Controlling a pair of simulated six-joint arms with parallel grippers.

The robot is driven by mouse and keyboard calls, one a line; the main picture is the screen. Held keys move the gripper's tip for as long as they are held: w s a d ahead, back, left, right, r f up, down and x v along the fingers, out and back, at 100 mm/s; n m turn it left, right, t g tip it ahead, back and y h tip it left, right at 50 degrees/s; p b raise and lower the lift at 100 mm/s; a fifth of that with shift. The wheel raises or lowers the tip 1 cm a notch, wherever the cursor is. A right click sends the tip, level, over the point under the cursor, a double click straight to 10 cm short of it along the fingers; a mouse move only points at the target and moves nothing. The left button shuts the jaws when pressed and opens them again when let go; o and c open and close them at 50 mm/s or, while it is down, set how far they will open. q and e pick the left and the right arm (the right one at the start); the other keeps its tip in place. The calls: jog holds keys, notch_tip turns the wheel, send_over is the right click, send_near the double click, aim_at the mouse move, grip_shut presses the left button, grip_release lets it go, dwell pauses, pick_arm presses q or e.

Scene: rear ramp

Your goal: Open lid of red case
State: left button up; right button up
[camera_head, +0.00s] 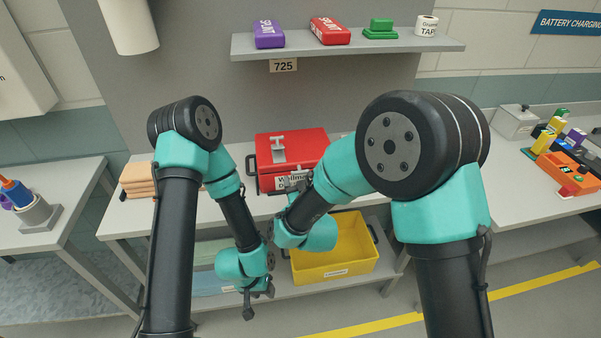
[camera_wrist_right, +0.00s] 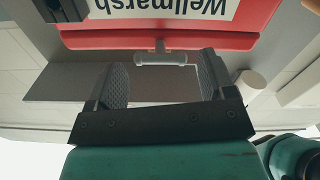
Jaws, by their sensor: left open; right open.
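The red case (camera_head: 308,145) stands shut on the table behind my arms. A pale T-shaped piece (camera_head: 278,142) is on top of its lid, and its front bears a white "Wellmarsh" label (camera_head: 290,181). The right wrist view shows the case front (camera_wrist_right: 215,40) upside down, with a grey crossbar handle (camera_wrist_right: 160,58) at its edge. My right gripper (camera_wrist_right: 162,75) is open, and the handle appears between its fingertips, not gripped. My left gripper (camera_head: 255,291) is open and empty, low in front of the table.
A yellow bin (camera_head: 336,266) sits on the lower shelf. Tan folded cloths (camera_head: 138,179) lie left of the case. A wall shelf (camera_head: 345,43) above holds a purple box (camera_head: 269,34), a red box (camera_head: 330,31), green items (camera_head: 381,29) and tape (camera_head: 426,26). Side tables flank it.

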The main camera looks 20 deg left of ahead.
aim_at(302, 173)
jog(key=shift+x, duration=1.5)
jog(key=c, duration=1.1)
jog(key=shift+c, duration=0.2)
jog(key=shift+d+r, duration=0.1)
jog(key=shift+r, duration=0.05)
